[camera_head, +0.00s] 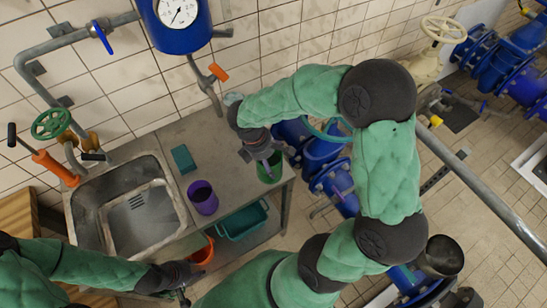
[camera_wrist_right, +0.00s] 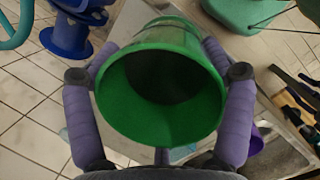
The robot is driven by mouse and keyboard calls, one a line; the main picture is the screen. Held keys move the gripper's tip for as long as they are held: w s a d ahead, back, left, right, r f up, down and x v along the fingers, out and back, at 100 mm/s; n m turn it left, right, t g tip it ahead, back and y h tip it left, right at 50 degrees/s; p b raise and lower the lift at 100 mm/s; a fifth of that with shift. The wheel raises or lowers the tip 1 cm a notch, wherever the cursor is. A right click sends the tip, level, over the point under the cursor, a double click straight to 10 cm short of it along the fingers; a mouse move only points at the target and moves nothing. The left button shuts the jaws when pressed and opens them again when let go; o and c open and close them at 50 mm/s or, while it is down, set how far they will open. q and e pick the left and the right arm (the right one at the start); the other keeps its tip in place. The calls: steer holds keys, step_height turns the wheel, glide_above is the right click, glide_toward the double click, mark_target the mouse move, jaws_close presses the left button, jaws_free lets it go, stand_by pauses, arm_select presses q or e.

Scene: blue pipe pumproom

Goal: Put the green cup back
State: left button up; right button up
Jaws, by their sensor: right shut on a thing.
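The green cup (camera_head: 270,171) is at the right end of the grey metal worktable, near its edge. My right gripper (camera_head: 263,158) reaches down over it. In the right wrist view the green cup (camera_wrist_right: 162,90) sits between my purple-grey fingers, its open mouth facing the camera. The right gripper (camera_wrist_right: 160,85) is shut on the cup. Whether the cup's base touches the tabletop is hidden. My left gripper (camera_head: 182,285) is low in the head view, in front of the sink and apart from the cup; its finger opening is unclear.
A purple cup (camera_head: 203,198) and a teal block (camera_head: 184,159) stand on the worktable (camera_head: 232,160), right of the sink (camera_head: 135,210). A teal crate (camera_head: 243,221) and an orange bucket (camera_head: 202,251) are lower down. Blue pipes (camera_head: 325,160) stand right of the table.

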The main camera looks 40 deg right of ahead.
steer(key=shift+w+d+f+b, duration=0.4)
steer(key=shift+w+d+f, duration=0.5)
steer(key=shift+f, duration=0.75)
steer(key=shift+w+d+f+b, duration=0.35)
steer(key=shift+w+d+f, duration=0.55)
steer(key=shift+f, duration=0.8)
steer(key=shift+w+d+f+b, duration=0.4)
steer(key=shift+w+d+f, duration=0.25)
steer(key=shift+d+f, duration=0.75)
steer(key=shift+a+f, duration=0.25)
steer(key=shift+f, duration=0.05)
steer(key=shift+f, duration=0.15)
steer(key=o, duration=1.5)
steer(key=shift+c, duration=0.2)
steer(key=shift+r, duration=0.4)
steer(key=p+v, duration=0.2)
steer(key=v, duration=0.9)
steer(key=shift+a+r, duration=0.15)
steer(key=shift+r, duration=0.1)
